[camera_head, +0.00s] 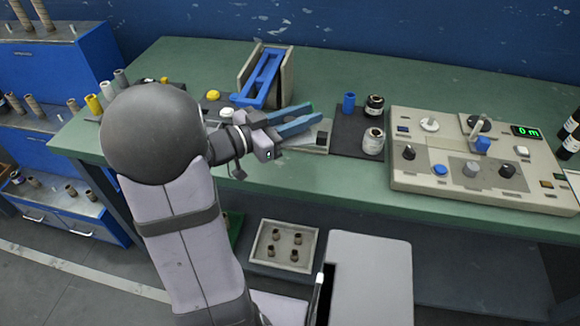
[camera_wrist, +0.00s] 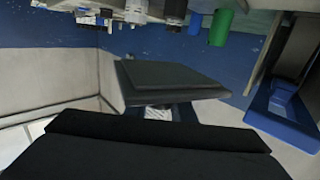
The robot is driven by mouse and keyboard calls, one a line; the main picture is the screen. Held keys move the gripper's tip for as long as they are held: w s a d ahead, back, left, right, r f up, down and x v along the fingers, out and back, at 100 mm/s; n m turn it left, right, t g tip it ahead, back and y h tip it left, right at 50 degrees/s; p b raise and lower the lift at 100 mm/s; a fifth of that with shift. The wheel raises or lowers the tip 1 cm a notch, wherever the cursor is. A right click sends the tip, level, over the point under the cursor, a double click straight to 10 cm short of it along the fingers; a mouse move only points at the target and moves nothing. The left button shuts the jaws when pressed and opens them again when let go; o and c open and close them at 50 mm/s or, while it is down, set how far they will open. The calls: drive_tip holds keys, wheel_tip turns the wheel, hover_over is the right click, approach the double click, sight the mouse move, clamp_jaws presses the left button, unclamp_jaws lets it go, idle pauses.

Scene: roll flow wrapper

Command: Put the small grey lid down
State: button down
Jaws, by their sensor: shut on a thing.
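My gripper (camera_head: 312,115) reaches right over the green workbench, its two blue fingers close together above a pale box with a dark patch (camera_head: 310,140). The small grey lid cannot be picked out clearly in the camera_head view; anything between the fingertips is too small or hidden. In the camera_wrist view, dark gripper parts fill the bottom, and a dark grey flat slab (camera_wrist: 170,78) sits beyond them. I cannot tell whether this slab is a fingertip or the lid. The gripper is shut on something.
A blue-and-beige stand (camera_head: 262,78) rises behind the gripper. A dark mat (camera_head: 345,140) holds a blue cup (camera_head: 349,102) and two jars (camera_head: 374,140). A control panel (camera_head: 480,165) stands at right. The bench (camera_head: 420,85) is clear behind it.

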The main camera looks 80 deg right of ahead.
drive_tip(key=shift+f+b, duration=0.95)
drive_tip(key=shift+f, duration=4.15)
drive_tip(key=shift+f, duration=0.35)
drive_tip(key=c, duration=1.5)
unclamp_jaws()
drive_tip(key=shift+r, duration=0.5)
drive_tip(key=v, duration=1.2)
drive_tip(key=shift+f, duration=0.1)
